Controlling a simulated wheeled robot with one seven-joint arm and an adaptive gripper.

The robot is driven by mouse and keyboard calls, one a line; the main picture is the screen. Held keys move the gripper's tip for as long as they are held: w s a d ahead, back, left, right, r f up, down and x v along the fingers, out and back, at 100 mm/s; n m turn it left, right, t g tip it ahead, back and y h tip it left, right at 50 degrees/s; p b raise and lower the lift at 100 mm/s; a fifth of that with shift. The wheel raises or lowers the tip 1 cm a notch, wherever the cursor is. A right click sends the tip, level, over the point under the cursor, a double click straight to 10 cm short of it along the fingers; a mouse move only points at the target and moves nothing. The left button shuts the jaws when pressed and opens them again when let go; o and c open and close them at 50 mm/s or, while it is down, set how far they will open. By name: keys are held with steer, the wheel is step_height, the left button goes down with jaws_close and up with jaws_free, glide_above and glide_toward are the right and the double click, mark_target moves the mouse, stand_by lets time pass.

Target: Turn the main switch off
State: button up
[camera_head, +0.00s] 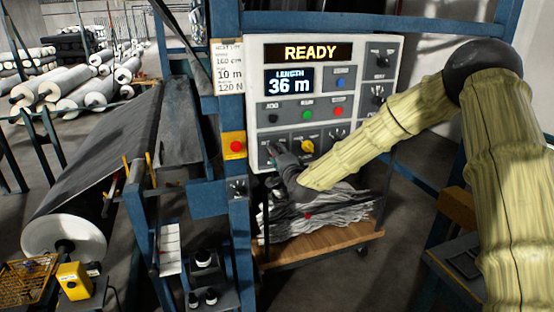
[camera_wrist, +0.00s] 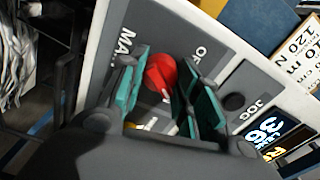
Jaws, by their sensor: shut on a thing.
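The main switch is a red knob (camera_wrist: 160,74) on a dark plate with partly hidden lettering that begins "MA" and "O". In the wrist view it sits between the teal finger pads of my gripper (camera_wrist: 166,66), which is shut on it. A bit of yellow shows below the knob. In the head view my gripper (camera_head: 280,155) is at the lower left of the control panel (camera_head: 325,127) and hides the knob. The panel's upper display (camera_head: 310,53) reads READY, and the lower display (camera_head: 289,80) reads LENGTH 36 m.
The panel carries other knobs and coloured buttons, including a red button (camera_head: 338,111). A yellow box with a red button (camera_head: 234,146) is on the blue post at left. A cart (camera_head: 325,247) with grey material stands below.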

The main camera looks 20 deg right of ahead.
steer(key=n+b, duration=0.2)
steer(key=n, duration=0.1)
steer(key=n+b, duration=0.1)
steer(key=b, duration=0.1)
steer(key=shift+f+n, duration=0.3)
steer(key=shift+r+n+b, duration=0.1)
steer(key=shift+n+b, duration=3.55)
steer(key=shift+n, duration=1.85)
steer(key=o, duration=1)
steer(key=shift+r, duration=0.15)
steer(key=shift+o, duration=0.2)
steer(key=shift+s, duration=0.1)
